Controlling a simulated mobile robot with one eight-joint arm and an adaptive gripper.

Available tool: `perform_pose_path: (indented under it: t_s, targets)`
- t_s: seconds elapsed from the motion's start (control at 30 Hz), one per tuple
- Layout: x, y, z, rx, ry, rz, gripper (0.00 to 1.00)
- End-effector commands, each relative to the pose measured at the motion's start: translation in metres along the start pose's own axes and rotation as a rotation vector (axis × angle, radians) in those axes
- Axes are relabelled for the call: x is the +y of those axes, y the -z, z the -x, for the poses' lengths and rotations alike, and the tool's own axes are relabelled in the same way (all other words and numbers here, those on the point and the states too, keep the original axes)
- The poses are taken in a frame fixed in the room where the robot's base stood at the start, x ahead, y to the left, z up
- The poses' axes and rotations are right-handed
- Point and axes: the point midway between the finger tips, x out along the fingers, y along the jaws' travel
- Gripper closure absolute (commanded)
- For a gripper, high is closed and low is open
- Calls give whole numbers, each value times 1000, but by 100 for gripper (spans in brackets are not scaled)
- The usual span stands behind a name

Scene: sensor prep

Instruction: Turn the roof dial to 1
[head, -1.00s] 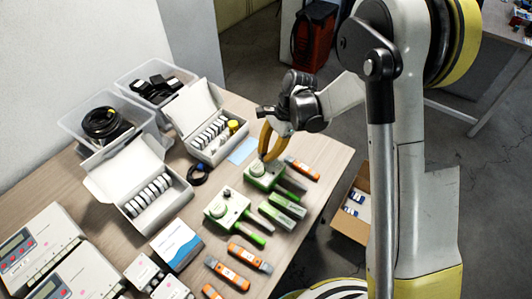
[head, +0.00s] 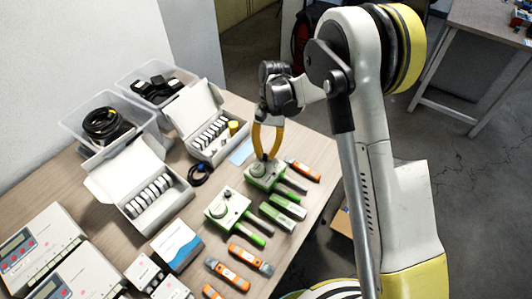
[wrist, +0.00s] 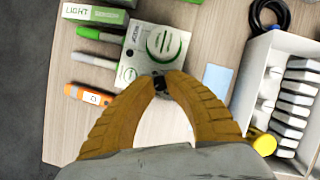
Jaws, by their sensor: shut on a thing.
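The far white-and-green sensor unit (head: 262,183) stands on the table with a probe pointing right. My gripper (head: 266,158) reaches down to its top, and its yellow fingers are closed together there. In the wrist view my fingertips (wrist: 160,83) meet at the near edge of the sensor unit (wrist: 132,70), around a small dark part that I take to be its dial. Green arc markings show on the face beyond the tips. The fingers hide most of the dial, so I cannot read its setting. A second similar unit (head: 222,212) with a round knob stands nearer.
A green box (head: 288,206) and orange-and-grey tools (head: 304,171) lie close by on the right. A white open box (head: 208,120) with pale discs and a yellow cap stands behind. A blue card (head: 242,152) lies flat beside the unit.

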Motion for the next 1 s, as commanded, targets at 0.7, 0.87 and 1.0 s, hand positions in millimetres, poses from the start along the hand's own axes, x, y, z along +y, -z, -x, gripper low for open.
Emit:
perform_pose_path:
  t_s: [0.7, 0.87, 1.0]
  targets:
    - [-2, 0, 0, -12, -206, 496, 100]
    - [-3, 0, -1, -13, -223, 539, 100]
    - [-3, 0, -1, -14, -230, 557, 100]
